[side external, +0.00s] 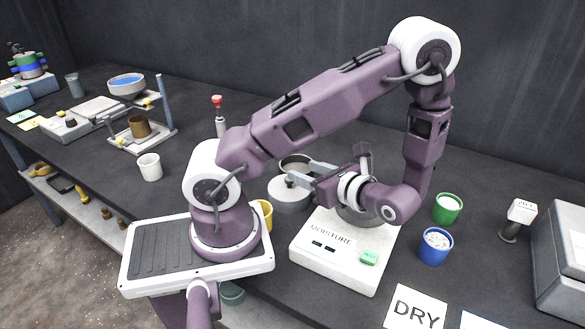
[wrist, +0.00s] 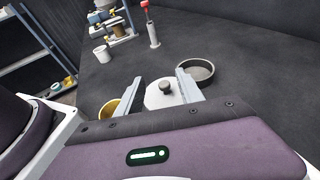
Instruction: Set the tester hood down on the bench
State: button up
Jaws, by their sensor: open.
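The tester hood (side external: 289,197) is a grey round cover with a dark knob on top. It appears to rest upright on the bench (side external: 205,115), left of the white moisture tester (side external: 332,262). In the wrist view the hood (wrist: 158,98) and its knob lie between my two fingers. My gripper (side external: 308,172) is open, with its fingers apart at about the knob. I cannot tell whether either finger touches it. The tester's top is partly hidden by my wrist.
A round grey pan (wrist: 196,70) lies just beyond the hood. A yellow cup (side external: 264,214) is close on the left, partly hidden. A white cup (side external: 150,168) and a red-topped tool (side external: 219,120) stand farther back. Green (side external: 447,209) and blue (side external: 434,249) cups stand right of the tester.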

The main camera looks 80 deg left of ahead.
jog(key=v, duration=0.4)
jog(key=shift+w+d, duration=0.1)
jog(key=shift+d, duration=0.1)
jog(key=s+d+r+n+t+h, duration=0.3)
jog(key=d+r+n+t+h, duration=0.2)
jog(key=d+r+n+h, duration=0.1)
jog(key=s+d+r+n+t+h, duration=0.3)
jog(key=d+r+n+t+h, duration=0.3)
jog(key=r, duration=0.3)
jog(key=shift+d+r+n+h, duration=0.3)
jog(key=shift+d+n+h, duration=0.4)
jog(key=shift+h, duration=0.1)
